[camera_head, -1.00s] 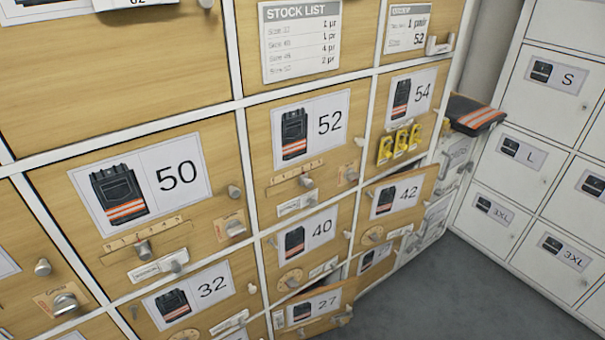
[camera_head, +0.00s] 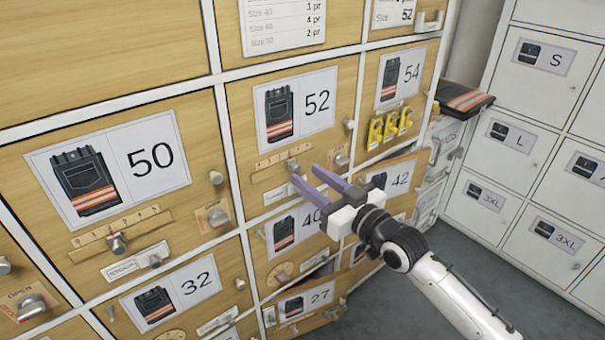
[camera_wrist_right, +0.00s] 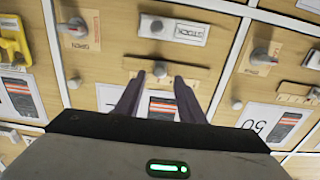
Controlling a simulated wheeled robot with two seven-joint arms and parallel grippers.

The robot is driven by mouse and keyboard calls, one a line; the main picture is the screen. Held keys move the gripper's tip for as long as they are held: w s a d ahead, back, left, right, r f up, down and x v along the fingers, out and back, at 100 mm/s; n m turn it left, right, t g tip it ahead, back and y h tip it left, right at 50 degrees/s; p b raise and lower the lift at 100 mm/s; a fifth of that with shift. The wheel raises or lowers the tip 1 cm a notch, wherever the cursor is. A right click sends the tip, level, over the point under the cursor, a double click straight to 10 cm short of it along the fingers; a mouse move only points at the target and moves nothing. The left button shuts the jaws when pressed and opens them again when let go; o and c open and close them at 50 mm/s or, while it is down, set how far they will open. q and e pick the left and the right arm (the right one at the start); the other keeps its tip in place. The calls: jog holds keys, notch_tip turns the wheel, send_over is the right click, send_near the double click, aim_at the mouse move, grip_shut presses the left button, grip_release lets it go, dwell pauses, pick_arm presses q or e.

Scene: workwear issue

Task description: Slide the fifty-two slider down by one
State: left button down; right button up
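The door marked 52 (camera_head: 317,103) carries a horizontal wooden slider strip (camera_head: 270,160) under its picture card, with a grey slider knob (camera_head: 292,165). My right gripper (camera_head: 305,173) has two purple fingers, open and empty, reaching toward this knob from the lower right. In the right wrist view, which shows the doors upside down, the slider knob (camera_wrist_right: 160,69) lies between the tips of my open right gripper (camera_wrist_right: 160,79), with a gap on each side. I cannot tell how deep the fingers reach. The number on the strip under the knob is unreadable. My left gripper is out of view.
The 50 door has a similar slider knob (camera_head: 117,244). Below the 52 strip is a stock plate, which shows in the right wrist view (camera_wrist_right: 190,33), and an open dial (camera_wrist_right: 75,27) stands beside it. Yellow clips (camera_head: 390,126) are on the 54 door. The 27 drawer (camera_head: 320,295) stands ajar.

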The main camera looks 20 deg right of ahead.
aim_at(298, 169)
jog(key=shift+x, duration=1.7)
grip_shut()
